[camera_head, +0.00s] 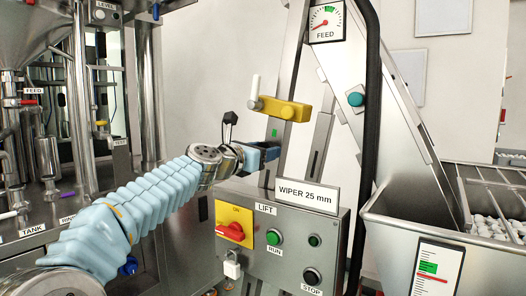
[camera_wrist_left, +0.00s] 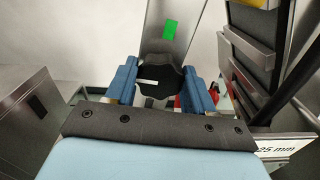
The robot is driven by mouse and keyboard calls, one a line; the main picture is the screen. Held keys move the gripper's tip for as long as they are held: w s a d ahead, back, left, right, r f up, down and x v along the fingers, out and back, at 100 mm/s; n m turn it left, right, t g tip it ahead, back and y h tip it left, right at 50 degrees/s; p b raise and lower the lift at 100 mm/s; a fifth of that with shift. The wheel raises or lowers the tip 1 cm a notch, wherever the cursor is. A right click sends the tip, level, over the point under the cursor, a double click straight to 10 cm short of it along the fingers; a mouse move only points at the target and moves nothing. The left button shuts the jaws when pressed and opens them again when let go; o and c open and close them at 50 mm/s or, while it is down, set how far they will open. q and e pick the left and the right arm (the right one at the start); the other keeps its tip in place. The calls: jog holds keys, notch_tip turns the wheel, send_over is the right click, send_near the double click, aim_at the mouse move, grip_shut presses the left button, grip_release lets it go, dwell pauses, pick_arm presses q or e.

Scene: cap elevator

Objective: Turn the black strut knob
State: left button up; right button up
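The black strut knob (camera_wrist_left: 160,79) shows in the left wrist view as a dark lobed knob with a white pointer line, in front of a metal strut (camera_wrist_left: 172,45) with a green mark. My left gripper (camera_wrist_left: 160,82) has its two blue fingers apart, one on each side of the knob. Any gap between fingers and knob is too small to judge. In the head view my left gripper (camera_head: 268,163) is at the strut below the yellow block, and the knob is mostly hidden there. My right gripper is not in view.
A yellow block (camera_head: 285,109) with a white-tipped lever sits just above my left gripper. Below is the LIFT control panel (camera_head: 325,232) with a red switch (camera_head: 230,232) and a WIPER 25 mm sign (camera_head: 307,195). A black cable (camera_head: 372,120) and a metal hopper (camera_head: 400,232) stand right.

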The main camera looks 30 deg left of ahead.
pick_arm(q)
jog(key=shift+r, duration=0.1)
jog(key=shift+c, duration=1.4)
jog(key=shift+m, duration=0.3)
jog(key=m+b, duration=0.2)
jog(key=m, duration=0.7)
jog(key=m+b, duration=0.2)
jog(key=m, duration=0.7)
jog(key=shift+d+f+b, duration=0.15)
jog(key=shift+f+b, duration=0.05)
jog(key=shift+b, duration=0.15)
jog(key=o, duration=1)
jog(key=shift+o, duration=0.2)
